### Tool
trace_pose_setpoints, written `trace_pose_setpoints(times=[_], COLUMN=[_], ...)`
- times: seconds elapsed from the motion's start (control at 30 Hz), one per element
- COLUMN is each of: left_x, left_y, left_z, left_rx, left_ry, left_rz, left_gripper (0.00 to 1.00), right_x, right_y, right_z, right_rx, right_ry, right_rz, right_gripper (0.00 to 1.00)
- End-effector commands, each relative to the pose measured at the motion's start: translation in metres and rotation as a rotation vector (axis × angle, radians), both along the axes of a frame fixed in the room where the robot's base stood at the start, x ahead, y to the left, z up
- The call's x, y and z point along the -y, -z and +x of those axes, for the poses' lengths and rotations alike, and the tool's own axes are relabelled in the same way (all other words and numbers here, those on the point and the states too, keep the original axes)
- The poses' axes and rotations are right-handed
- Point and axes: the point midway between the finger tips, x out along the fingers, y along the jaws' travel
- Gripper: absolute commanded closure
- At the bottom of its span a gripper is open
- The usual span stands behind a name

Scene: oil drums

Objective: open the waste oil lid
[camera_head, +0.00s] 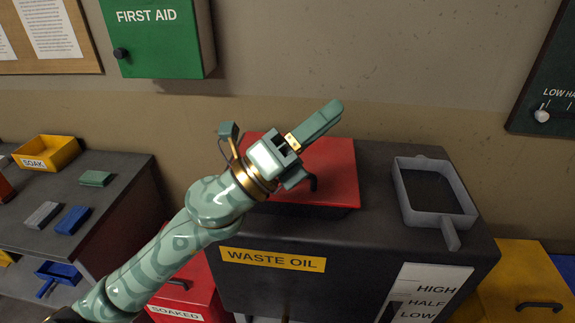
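The waste oil lid is a red square panel (338,163) on top of a dark box (375,225) with a yellow "WASTE OIL" label (272,259). The lid looks shut and flat. Nothing shows held. My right gripper is not in view.
A grey tray with a handle (449,220) stands on the box top right of the lid. A red "SOAKED" bin (190,290) and a yellow bin (530,280) flank the box. A green first aid cabinet (160,45) hangs on the wall. A dark workbench (110,205) stands left.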

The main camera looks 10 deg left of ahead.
Motion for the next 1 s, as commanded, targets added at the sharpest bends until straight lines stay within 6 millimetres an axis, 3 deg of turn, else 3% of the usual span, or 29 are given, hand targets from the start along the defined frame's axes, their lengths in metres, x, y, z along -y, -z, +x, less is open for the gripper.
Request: trace_pose_setpoints(times=[0.03,0.1,0.2,0.27,0.33,0.5,0.6,0.73,0.87,1.0], left_x=[0.024,0.048,0.048,0.029,-0.004,-0.085,-0.11,-0.118,-0.11,-0.096], left_y=[-0.01,-0.004,0.02,0.031,0.034,0.011,-0.001,0.0,0.02,0.052], left_z=[-0.01,-0.023,-0.019,-0.005,0.014,0.045,0.05,0.052,0.054,0.06], left_rx=[0.178,0.4,0.645,0.733,0.773,0.701,0.644,0.618,0.617,0.618], left_ry=[0.085,0.202,0.336,0.394,0.44,0.476,0.479,0.482,0.488,0.489], left_rz=[0.171,0.436,0.847,1.094,1.357,1.783,1.887,1.926,1.923,1.92], left_gripper=[0.66,0.66,0.66,0.66,0.66,0.66,0.66,0.66,0.66,0.66], right_x=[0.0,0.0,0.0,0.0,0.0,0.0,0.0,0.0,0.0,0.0], right_y=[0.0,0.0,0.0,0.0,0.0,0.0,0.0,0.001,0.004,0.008], right_z=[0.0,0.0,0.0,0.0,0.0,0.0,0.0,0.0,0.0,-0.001], right_rx=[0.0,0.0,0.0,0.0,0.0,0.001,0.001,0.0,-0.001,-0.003], right_ry=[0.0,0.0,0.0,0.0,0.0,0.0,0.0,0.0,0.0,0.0], right_rz=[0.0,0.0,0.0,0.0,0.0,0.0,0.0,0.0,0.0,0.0], right_gripper=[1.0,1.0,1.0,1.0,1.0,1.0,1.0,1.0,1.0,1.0])
